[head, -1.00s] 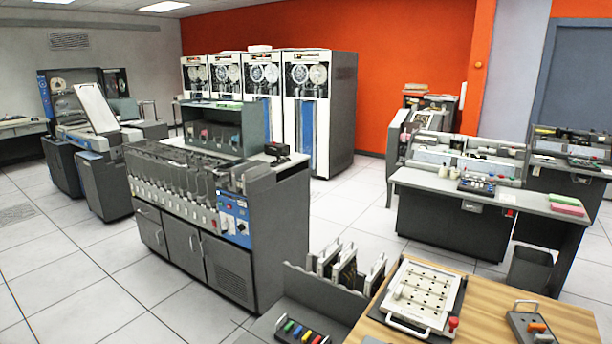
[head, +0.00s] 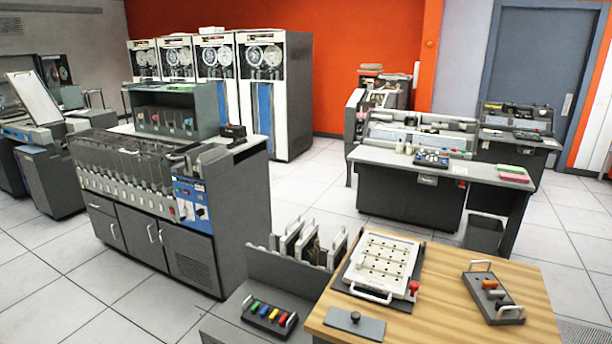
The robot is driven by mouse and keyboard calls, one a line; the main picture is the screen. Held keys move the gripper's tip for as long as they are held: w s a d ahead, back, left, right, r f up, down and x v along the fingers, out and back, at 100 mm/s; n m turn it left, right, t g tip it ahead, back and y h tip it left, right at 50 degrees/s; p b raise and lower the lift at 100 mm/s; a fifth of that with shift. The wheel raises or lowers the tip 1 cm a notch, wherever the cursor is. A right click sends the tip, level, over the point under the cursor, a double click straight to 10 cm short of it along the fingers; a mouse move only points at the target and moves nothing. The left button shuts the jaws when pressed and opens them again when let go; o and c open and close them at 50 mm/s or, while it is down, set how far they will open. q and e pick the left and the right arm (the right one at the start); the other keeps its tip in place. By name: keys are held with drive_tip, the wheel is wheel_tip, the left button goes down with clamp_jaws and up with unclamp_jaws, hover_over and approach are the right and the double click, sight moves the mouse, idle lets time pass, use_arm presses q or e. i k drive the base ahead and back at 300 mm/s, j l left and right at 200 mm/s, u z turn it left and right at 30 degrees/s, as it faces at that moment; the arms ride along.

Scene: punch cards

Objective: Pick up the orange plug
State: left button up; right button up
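A dark tray with white handles (head: 478,290) lies on the right of the wooden table and holds an orange plug (head: 490,284), with duller plugs or holes in front of it. A second dark tray (head: 248,313) on the grey surface at the lower left holds a row of small coloured plugs: green (head: 256,306), blue (head: 265,311), yellow (head: 274,315) and a red-orange one (head: 283,319). Which one counts as the orange plug I cannot tell for sure. Neither gripper is in view.
A white perforated board with handles (head: 382,264) and a red knob (head: 413,287) lie mid-table. A small grey plate (head: 354,325) lies at the table's front. Upright panels (head: 290,238) stand left of the table. A grey machine (head: 183,240) stands further left. Tiled floor (head: 565,240) is open at right.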

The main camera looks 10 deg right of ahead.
sight(495, 285)
drive_tip(key=z, duration=1.45)
